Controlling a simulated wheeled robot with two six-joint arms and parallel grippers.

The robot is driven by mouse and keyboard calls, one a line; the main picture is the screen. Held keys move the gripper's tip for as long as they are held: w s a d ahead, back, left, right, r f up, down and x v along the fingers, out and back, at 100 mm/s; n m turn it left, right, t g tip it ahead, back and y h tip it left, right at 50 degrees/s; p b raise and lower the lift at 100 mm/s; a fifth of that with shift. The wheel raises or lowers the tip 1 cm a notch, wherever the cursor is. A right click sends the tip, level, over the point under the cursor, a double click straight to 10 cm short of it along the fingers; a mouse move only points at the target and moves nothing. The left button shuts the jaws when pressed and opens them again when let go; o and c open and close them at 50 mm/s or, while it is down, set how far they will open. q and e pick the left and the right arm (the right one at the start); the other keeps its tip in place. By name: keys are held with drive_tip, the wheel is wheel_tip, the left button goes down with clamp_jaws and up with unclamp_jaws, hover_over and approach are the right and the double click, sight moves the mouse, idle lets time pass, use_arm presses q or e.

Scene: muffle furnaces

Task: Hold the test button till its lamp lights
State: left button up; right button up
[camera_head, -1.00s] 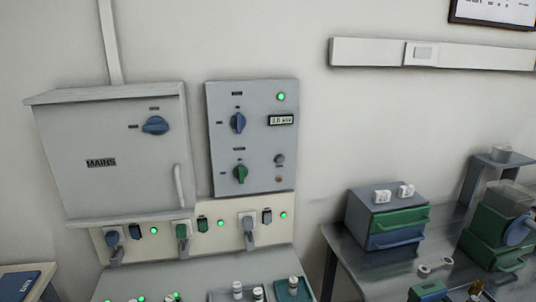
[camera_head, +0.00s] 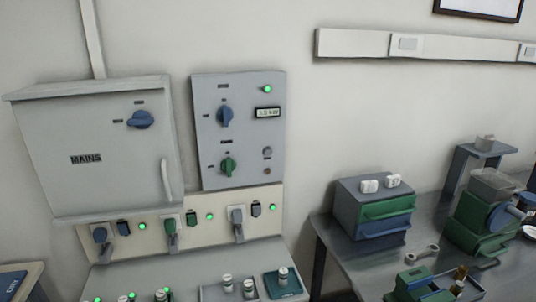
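A grey control panel (camera_head: 240,175) hangs on the wall, right of the mains box. A round grey button (camera_head: 267,152), which looks like the test button, sits on its lower right. A small dark brownish spot below it (camera_head: 267,171) may be its lamp, and it looks unlit. A green lamp (camera_head: 267,89) glows at the panel's top right, above a small display (camera_head: 267,114) that is too blurred to read surely. A blue knob (camera_head: 225,116) and a green knob (camera_head: 228,166) are on the panel's left. Neither of my grippers is in view.
The mains box (camera_head: 90,187) with a blue knob is at left. Below is a strip of plugs (camera_head: 188,220) with green lamps, above a bench top with jars on trays. A right-hand table (camera_head: 345,262) holds a drawer unit (camera_head: 347,205) and green equipment.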

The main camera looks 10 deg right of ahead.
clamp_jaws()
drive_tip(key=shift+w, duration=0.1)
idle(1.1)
